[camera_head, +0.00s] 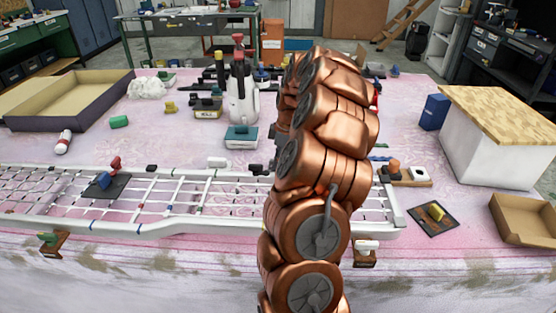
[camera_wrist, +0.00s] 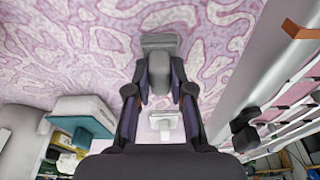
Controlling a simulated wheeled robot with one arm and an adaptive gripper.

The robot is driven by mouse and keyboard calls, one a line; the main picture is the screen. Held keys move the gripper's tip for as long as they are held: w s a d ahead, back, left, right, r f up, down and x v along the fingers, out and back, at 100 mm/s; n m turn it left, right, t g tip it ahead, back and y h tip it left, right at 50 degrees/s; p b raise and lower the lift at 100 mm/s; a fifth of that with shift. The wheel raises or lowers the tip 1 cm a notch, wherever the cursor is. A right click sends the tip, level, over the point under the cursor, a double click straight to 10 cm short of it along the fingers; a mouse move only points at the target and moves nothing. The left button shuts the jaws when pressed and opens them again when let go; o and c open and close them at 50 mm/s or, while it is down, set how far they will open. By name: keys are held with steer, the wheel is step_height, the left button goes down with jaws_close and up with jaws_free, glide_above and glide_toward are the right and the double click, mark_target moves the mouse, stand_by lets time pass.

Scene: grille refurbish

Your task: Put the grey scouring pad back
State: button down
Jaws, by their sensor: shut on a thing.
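My gripper (camera_wrist: 160,92) shows in the wrist view with its two dark fingers closed on the sides of a grey block, which I take for the grey scouring pad (camera_wrist: 158,72). A wider, flat grey part shows at the block's far end. The pad is seen against the pink patterned tabletop; I cannot tell whether it touches it. In the head view my copper arm hides the gripper and the pad.
A white grille (camera_head: 150,228) lies along the table's front; its rail (camera_wrist: 252,70) runs right of my gripper. A teal-and-white box (camera_head: 241,137) stands behind it. A white block (camera_head: 218,162) sits nearby. A tray (camera_head: 75,95) and a white wood-topped box (camera_head: 490,150) flank the table.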

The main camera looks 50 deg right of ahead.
steer(key=c, duration=0.9)
jaws_free()
steer(key=shift+c, duration=0.2)
steer(key=shift+r, duration=0.15)
step_height(320, 180, up, 12)
steer(key=s+d, duration=0.1)
steer(key=s, duration=0.1)
steer(key=shift+d+f, duration=0.2)
steer(key=shift+f, duration=0.05)
